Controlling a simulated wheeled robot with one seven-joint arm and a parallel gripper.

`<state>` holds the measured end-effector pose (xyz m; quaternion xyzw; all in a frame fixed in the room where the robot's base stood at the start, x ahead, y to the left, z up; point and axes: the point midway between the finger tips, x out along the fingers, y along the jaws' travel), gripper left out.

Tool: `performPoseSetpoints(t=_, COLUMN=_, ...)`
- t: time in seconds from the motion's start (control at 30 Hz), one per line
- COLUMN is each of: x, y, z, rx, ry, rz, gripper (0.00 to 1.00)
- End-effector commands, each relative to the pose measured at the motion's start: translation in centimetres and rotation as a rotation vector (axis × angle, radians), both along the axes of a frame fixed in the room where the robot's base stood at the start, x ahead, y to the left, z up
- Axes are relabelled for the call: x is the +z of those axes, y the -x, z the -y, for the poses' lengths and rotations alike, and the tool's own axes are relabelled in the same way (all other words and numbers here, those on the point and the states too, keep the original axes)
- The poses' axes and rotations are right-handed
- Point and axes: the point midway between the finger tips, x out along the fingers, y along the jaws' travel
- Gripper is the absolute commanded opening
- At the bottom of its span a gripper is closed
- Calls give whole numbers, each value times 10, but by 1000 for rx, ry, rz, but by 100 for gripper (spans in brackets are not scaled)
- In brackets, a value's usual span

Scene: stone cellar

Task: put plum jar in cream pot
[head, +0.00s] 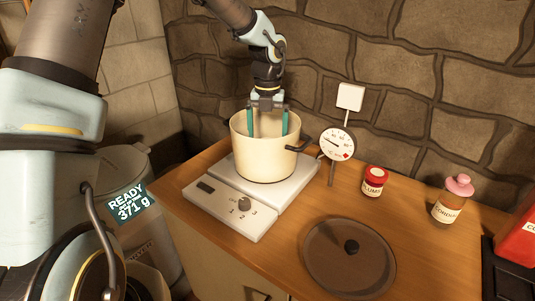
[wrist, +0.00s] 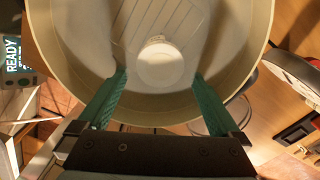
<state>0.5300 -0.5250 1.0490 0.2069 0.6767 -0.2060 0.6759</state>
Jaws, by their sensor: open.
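The plum jar (head: 374,181), a small glass jar with a red lid and a pale label reading PLUMS, stands upright on the wooden counter, right of the dial. The cream pot (head: 265,160), with dark side handles, sits on the white hob and is open at the top. My gripper (head: 270,132) points down at the pot's mouth, its green fingers spread apart. In the wrist view the open gripper (wrist: 159,77) has nothing between its fingers. A pale round thing (wrist: 160,65) shows on the pot's floor below; I cannot tell what it is.
A white hob (head: 227,205) with a knob lies under the pot. A dial gauge (head: 337,144) on a stand is close to the pot's right. A dark round lid (head: 349,258) lies in front. A pink-topped jar (head: 448,200) and a red box (head: 517,240) stand at the right.

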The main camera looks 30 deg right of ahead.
Motion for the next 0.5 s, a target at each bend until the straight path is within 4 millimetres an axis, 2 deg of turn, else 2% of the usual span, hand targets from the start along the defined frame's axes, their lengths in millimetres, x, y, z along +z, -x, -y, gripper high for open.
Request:
performPoseSetpoints(t=0.2, x=31, y=-1, z=0, rx=0, ry=2, rz=2, gripper=100)
performPoseSetpoints(t=0.5, x=41, y=0, z=0, rx=0, ry=0, rz=0, gripper=100)
